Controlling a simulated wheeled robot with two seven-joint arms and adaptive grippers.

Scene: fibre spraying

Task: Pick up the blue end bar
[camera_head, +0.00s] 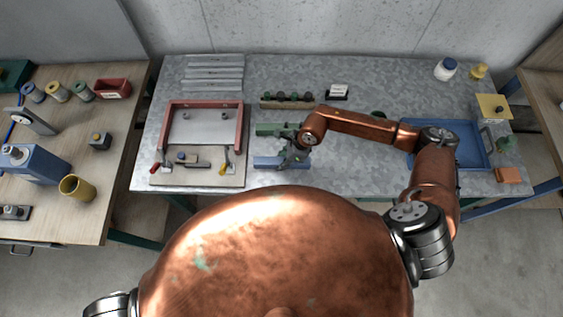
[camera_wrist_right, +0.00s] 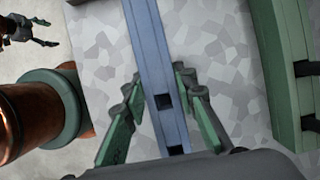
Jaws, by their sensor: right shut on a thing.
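The blue end bar (camera_head: 267,163) lies near the front of the grey table, right of the framed fixture. My right gripper (camera_head: 288,156) is over its right part. In the right wrist view the blue end bar (camera_wrist_right: 148,40) runs between the green-padded fingers of my right gripper (camera_wrist_right: 160,88), which is shut on it. Dark square holes show in the bar's near part. I cannot tell whether the bar is clear of the table. My left gripper (camera_wrist_right: 50,32) shows small at the wrist view's upper left, fingers apart and empty.
A green bar (camera_head: 269,129) lies just behind the blue one; it also shows in the wrist view (camera_wrist_right: 283,60). The red-sided fixture (camera_head: 172,109) stands left. A blue tray (camera_head: 471,151) is right, partly behind my arm.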

